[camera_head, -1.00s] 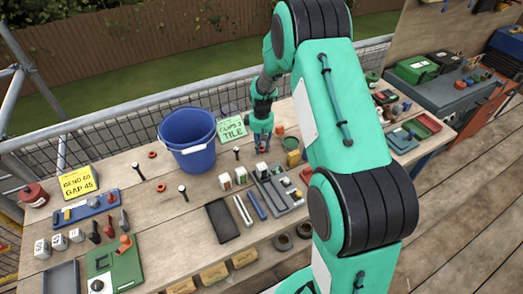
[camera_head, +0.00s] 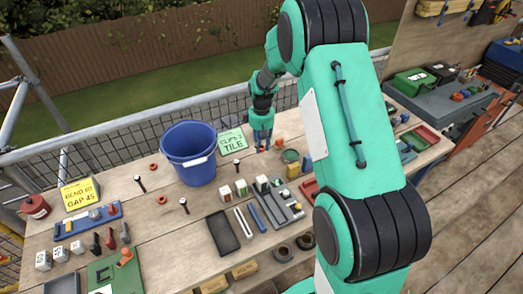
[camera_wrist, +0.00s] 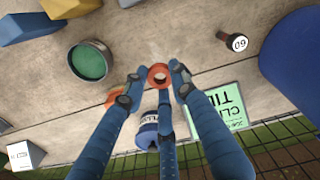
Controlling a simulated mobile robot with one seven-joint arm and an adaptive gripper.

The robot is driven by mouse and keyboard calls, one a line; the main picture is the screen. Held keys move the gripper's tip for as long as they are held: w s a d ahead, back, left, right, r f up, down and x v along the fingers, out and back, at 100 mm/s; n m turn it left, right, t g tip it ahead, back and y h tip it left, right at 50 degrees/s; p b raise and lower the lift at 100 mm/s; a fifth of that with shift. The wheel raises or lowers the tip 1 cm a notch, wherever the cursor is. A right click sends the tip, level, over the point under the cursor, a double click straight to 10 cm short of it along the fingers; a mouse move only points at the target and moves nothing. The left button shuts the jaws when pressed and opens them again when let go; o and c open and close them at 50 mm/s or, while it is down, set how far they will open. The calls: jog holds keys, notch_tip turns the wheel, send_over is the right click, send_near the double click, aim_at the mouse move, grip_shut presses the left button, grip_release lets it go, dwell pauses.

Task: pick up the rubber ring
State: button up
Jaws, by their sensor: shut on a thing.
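The orange-red rubber ring (camera_wrist: 158,75) sits between the fingertips of my blue gripper (camera_wrist: 155,83) in the wrist view. The fingers are shut on it, and its hole faces the camera. A second orange-red piece (camera_wrist: 114,98) is partly hidden behind the left finger in the wrist view.
A blue bucket (camera_head: 188,160) and the green sign (camera_head: 232,141) stand left of my gripper. A green-filled round tin (camera_wrist: 91,62) is close by. The mesh rail (camera_head: 110,140) runs behind the bench.

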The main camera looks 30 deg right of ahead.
aim_at(262, 147)
jog(key=shift+r, duration=0.6)
dwell(0.3)
notch_tip(262, 147, up, 19)
jog(key=w+a+n, duration=0.3)
jog(key=a+n, duration=0.2)
jog(key=a, duration=0.5)
jog(key=w+a+n, duration=0.3)
jog(key=a+n, duration=0.3)
jog(key=a, duration=0.4)
jog(key=w+a+n, duration=0.4)
jog(key=a+n, duration=0.1)
jog(key=a, duration=0.6)
notch_tip(262, 147, down, 18)
jog(key=shift+s+d+f, duration=0.2)
jog(key=shift+s+d, duration=0.05)
jog(key=shift+d, duration=0.05)
jog(key=shift+f, duration=0.1)
jog(key=shift+f+b, duration=0.4)
jog(key=shift+f, duration=2)
